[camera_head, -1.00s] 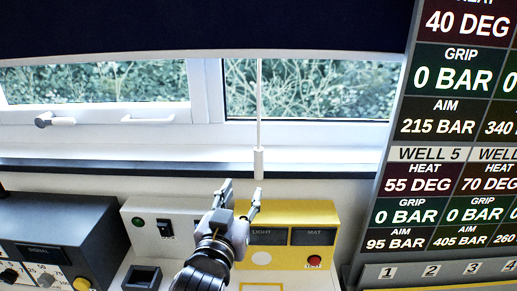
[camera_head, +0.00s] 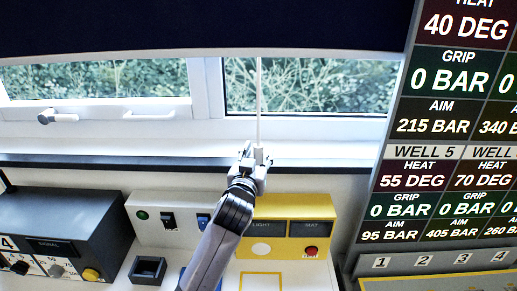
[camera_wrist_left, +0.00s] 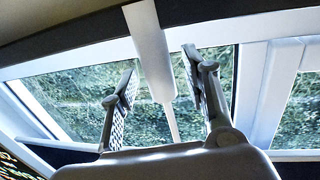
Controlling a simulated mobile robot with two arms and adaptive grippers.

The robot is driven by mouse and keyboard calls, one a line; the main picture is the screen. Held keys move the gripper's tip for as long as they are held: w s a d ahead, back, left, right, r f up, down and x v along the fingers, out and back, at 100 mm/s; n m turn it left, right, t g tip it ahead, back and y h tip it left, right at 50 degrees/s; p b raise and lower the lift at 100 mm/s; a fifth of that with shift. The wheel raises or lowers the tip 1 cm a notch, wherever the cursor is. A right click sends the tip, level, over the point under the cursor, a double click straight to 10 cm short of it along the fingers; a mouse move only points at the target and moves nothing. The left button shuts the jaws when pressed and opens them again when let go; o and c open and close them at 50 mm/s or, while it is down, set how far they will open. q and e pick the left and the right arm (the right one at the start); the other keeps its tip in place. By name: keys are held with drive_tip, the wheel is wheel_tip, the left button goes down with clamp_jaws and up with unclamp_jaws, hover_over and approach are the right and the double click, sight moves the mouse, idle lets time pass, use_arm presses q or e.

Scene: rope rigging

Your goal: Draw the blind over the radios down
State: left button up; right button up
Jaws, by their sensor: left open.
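The dark navy blind (camera_head: 200,25) hangs across the top of the window in the head view, its pale bottom edge above the panes. A thin white cord (camera_head: 259,100) hangs from it. The cord's white pull handle (camera_wrist_left: 150,50) shows in the left wrist view, with the cord running down the picture from it. My left gripper (camera_head: 257,152) is up at the handle, above the yellow box. Its fingers are open, one on each side of the handle, with gaps visible in the wrist view (camera_wrist_left: 165,85). My right gripper is not in view. I cannot tell which devices are the radios.
A window sill (camera_head: 120,148) runs behind the gripper. Below stand a dark control box (camera_head: 60,215), a white switch box (camera_head: 150,230) and a yellow box (camera_head: 290,228) with a red button. A large display board (camera_head: 440,150) stands at the right. Window handles (camera_head: 58,118) stick out at left.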

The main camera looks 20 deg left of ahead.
use_arm(q)
drive_tip(key=shift+w, duration=0.45)
drive_tip(key=shift+c, duration=0.5)
clamp_jaws()
